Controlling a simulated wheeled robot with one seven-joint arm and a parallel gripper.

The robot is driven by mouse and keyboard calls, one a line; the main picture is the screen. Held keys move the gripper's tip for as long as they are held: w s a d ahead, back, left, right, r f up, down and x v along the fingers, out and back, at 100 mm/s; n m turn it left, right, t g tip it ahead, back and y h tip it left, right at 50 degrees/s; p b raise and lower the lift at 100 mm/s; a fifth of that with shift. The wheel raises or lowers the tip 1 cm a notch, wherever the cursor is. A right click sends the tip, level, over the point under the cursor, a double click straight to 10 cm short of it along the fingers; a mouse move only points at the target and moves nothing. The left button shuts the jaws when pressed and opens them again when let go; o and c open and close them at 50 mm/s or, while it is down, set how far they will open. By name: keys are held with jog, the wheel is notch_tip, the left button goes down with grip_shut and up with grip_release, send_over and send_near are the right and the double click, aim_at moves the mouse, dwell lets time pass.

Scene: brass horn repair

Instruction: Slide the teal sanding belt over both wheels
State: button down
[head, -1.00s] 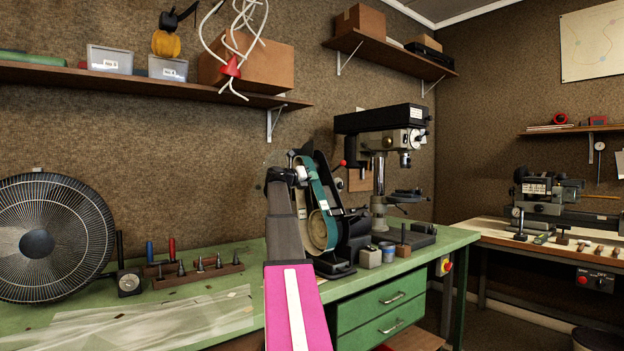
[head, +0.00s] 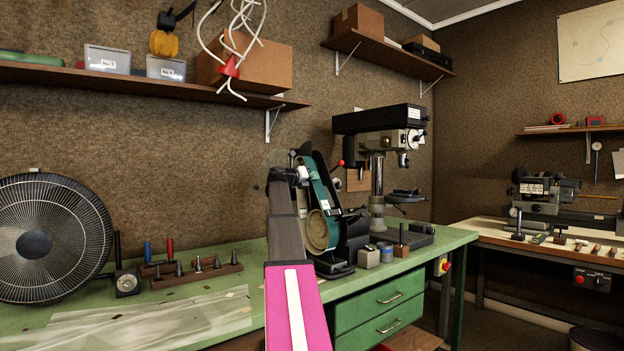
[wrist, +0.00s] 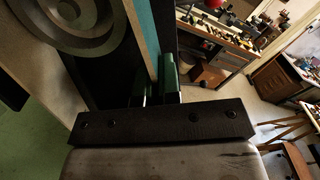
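The teal sanding belt (head: 321,187) stands upright on the belt grinder (head: 345,232) in the head view. Its lower loop surrounds the pale lower wheel (head: 318,230); my arm partly hides its left side and top, so I cannot tell whether it is fully on the upper wheel. In the wrist view the belt (wrist: 148,28) runs down to my gripper (wrist: 154,75). The two green fingers are close together, with the belt's edge between them, and look shut on it. A round wheel (wrist: 70,22) shows beside it. In the head view my gripper is hidden behind my arm.
A drill press (head: 378,150) stands right behind the grinder. Small tins (head: 369,257) sit at its foot. The green bench (head: 215,290) holds a fan (head: 45,240) and a tool rack (head: 197,270) at left. A shelf (head: 150,85) runs above.

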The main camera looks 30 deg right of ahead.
jog(key=shift+w+d, duration=0.1)
jog(key=shift+d, duration=1.15)
dwell(1.0)
jog(key=c, duration=1.2)
grip_release()
jog(key=shift+c, duration=0.2)
jog(key=shift+a, duration=0.1)
jog(key=a, duration=0.6)
jog(key=shift+s+a, duration=0.25)
jog(key=shift+a, duration=0.15)
